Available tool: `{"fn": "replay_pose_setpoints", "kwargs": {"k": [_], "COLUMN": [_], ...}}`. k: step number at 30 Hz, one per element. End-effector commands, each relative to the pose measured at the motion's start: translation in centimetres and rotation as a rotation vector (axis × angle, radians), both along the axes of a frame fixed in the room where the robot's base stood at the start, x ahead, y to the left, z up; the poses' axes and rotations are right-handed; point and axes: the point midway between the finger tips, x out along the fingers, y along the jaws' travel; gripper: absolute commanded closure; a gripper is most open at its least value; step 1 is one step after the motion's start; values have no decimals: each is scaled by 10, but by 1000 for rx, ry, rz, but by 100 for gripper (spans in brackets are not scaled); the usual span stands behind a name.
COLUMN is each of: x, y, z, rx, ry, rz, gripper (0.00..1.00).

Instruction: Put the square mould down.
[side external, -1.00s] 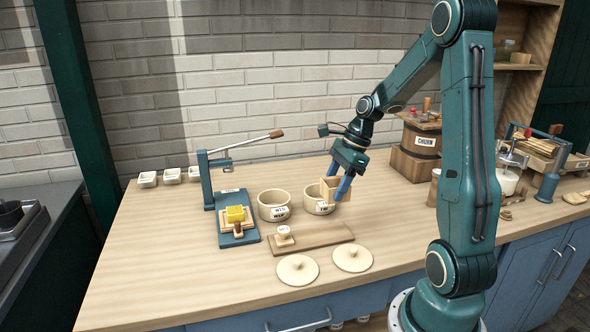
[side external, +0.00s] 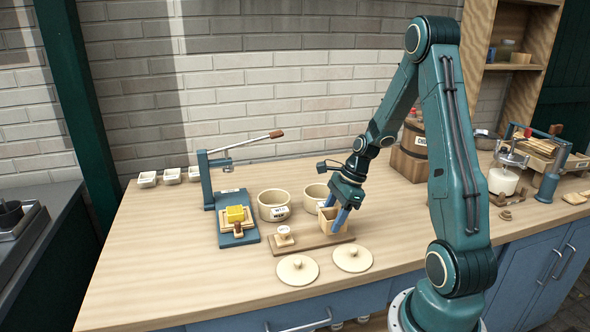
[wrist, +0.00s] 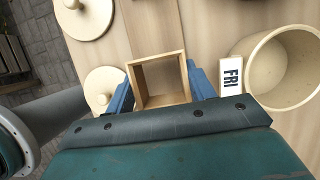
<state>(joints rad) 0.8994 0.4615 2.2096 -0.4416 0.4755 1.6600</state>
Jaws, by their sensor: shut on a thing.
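The square mould (side external: 328,219) is a light wooden open box frame. My gripper (side external: 338,217) is shut on it, with the blue fingers at its sides. The mould is at the right part of a brown wooden board (side external: 312,240), low over or on it; I cannot tell if it touches. In the wrist view the mould (wrist: 160,79) shows upright between the blue fingers (wrist: 161,88), with its open top towards the camera.
Two cream crocks stand behind the board, one left (side external: 273,205) and one behind the mould (side external: 316,198). The crock by my gripper bears a FRI tag (wrist: 231,75). Two round lids (side external: 297,270) (side external: 352,258) lie in front.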

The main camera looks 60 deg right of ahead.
Motion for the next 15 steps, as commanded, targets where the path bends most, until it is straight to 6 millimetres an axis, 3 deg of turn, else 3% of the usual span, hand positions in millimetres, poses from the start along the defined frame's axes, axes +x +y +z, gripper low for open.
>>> {"fn": "replay_pose_setpoints", "kwargs": {"k": [6,15], "x": [0,0], "y": [0,0], "z": [-15,-16], "rx": [0,-1], "ry": [2,1], "rz": [-1,0], "gripper": [68,68]}}
